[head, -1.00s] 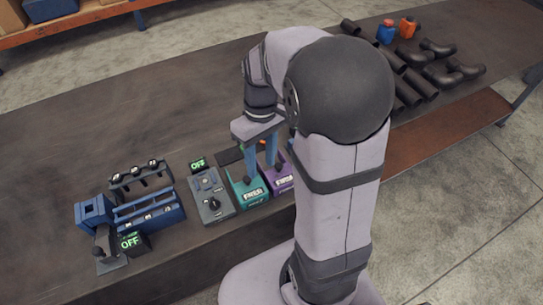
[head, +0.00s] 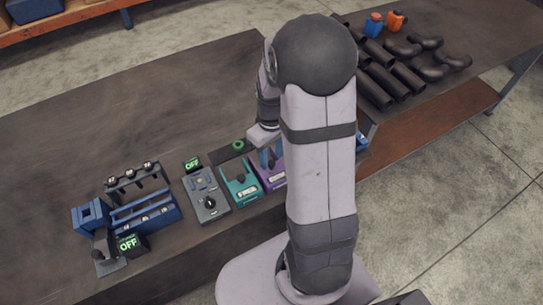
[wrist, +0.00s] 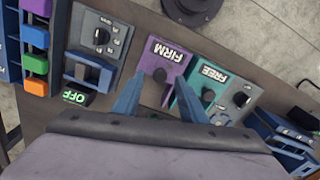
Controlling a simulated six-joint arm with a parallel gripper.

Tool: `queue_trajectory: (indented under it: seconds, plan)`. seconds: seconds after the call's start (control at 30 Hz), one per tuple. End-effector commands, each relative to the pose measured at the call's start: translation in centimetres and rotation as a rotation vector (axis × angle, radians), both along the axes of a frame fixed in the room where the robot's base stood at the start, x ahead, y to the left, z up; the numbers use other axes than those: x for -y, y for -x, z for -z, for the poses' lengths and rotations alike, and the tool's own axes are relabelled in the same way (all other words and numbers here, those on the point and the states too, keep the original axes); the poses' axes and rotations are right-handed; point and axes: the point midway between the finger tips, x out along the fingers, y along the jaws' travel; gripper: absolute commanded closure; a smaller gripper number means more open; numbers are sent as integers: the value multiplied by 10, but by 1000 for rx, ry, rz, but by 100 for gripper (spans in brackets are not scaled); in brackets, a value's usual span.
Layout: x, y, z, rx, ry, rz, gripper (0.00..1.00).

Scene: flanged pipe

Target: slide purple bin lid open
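The purple bin (head: 270,177) stands near the front edge of the bench, partly hidden by my arm in the head view. In the head view, the fingers are mostly hidden behind my arm.
The teal bin (head: 240,187), labelled FREE, stands right beside the purple one. A grey dial box (head: 207,194) and a blue rack (head: 146,212) stand to the left. Black pipes (head: 390,75) lie at the far right. The bench's left rear is clear.

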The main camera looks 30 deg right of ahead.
Motion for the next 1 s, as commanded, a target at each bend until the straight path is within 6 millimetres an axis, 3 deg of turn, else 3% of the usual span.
queue_trajectory:
  seconds: [0.2,0.53,0.57,0.7,1.0]
  plan:
    - [0,0,15,-1,-1,0,62]
    - [0,0,18,0,0,0,62]
    - [0,0,18,0,0,0,64]
    - [0,0,18,0,0,0,98]
    - [0,-10,17,1,0,-1,100]
